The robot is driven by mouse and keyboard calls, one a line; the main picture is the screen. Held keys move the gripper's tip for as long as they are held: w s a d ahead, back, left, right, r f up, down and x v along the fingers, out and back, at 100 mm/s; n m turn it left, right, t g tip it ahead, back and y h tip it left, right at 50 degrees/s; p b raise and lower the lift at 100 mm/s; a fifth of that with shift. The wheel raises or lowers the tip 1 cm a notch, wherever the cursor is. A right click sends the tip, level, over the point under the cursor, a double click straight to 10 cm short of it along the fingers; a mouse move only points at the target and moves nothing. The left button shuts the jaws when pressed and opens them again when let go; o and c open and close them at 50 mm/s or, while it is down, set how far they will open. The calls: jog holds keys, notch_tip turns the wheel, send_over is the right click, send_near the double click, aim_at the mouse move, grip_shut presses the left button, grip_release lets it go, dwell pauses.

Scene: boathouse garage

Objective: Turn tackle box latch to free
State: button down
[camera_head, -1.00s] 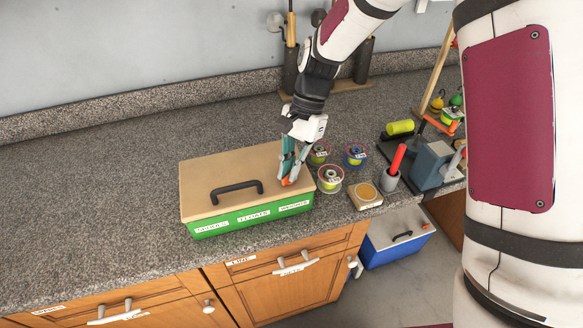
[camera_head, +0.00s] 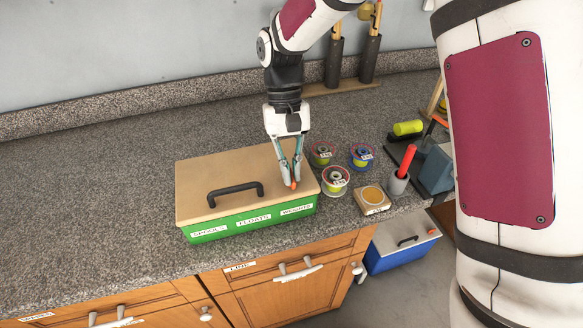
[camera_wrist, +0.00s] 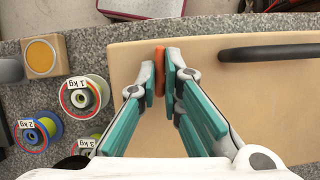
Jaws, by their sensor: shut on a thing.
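The tackle box (camera_head: 215,177) has a tan lid, a black handle (camera_head: 235,193) and a green front (camera_head: 248,220) with labels; it stands on the counter. An orange latch (camera_head: 293,184) sits on the lid near its right front corner. The latch's base is partly hidden by the fingers.
Line spools (camera_head: 335,180), a small tan block with a yellow disc (camera_head: 373,198) and a grey cup with a red stick (camera_head: 398,182) stand right of the box. A blue cooler (camera_head: 400,248) is below the counter. The counter left of the box is clear.

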jog(key=shift+n, duration=0.6)
jog(key=c, duration=1.7)
grip_release()
jog(key=v, duration=1.2)
jog(key=shift+s+a+r, duration=0.1)
jog(key=shift+s+a, duration=0.05)
jog(key=shift+a, duration=0.15)
